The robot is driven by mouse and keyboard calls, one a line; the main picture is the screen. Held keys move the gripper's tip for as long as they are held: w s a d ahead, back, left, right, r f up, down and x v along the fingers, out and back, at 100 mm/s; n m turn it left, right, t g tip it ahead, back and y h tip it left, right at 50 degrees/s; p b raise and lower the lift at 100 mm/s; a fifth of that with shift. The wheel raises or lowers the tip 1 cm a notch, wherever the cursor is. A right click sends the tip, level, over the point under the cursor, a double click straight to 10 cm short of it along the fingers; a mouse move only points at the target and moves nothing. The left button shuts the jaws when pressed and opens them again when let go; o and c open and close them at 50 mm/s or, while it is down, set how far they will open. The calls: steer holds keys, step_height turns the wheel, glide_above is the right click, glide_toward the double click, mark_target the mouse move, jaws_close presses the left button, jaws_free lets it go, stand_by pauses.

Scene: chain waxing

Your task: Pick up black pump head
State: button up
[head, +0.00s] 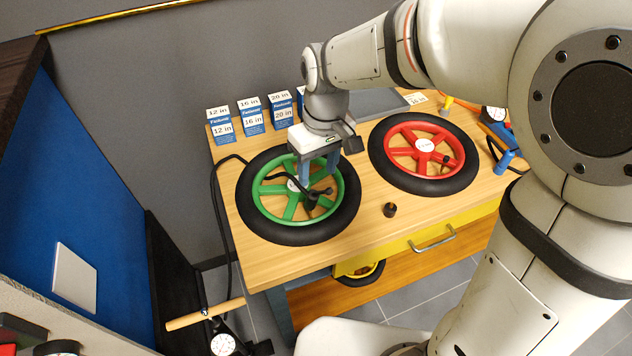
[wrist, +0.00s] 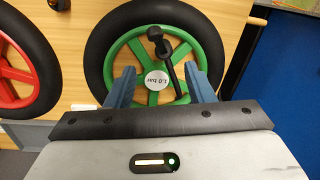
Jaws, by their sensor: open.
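The black pump head (head: 322,199) lies on the green wheel, at the end of a black hose. In the wrist view the pump head (wrist: 156,36) shows near the top of the green rim, with a black bar running down from it past the white "1.0 bar" hub label. My gripper (head: 318,172) is open and empty above the green wheel. In the wrist view my blue fingers (wrist: 161,82) stand apart on either side of the hub label, with the pump head beyond their tips. Whether the fingertips touch the wheel cannot be told.
The green wheel (head: 250,215) with its black tyre lies on the wooden table (head: 350,250). A red wheel (head: 392,150) lies to its right. A small black cap (head: 390,209) stands between them at the front. Blue-and-white boxes (head: 252,118) stand at the back. A floor pump gauge (head: 223,344) is below left.

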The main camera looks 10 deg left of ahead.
mark_target(314, 192)
steer(key=f, duration=0.2)
steer(key=f+p, duration=0.1)
steer(key=f, duration=0.4)
steer(key=shift+s+a+f+p, duration=0.2)
steer(key=shift+s+a+p, duration=0.15)
steer(key=shift+s+a, duration=0.05)
steer(key=shift+c, duration=0.6)
jaws_close()
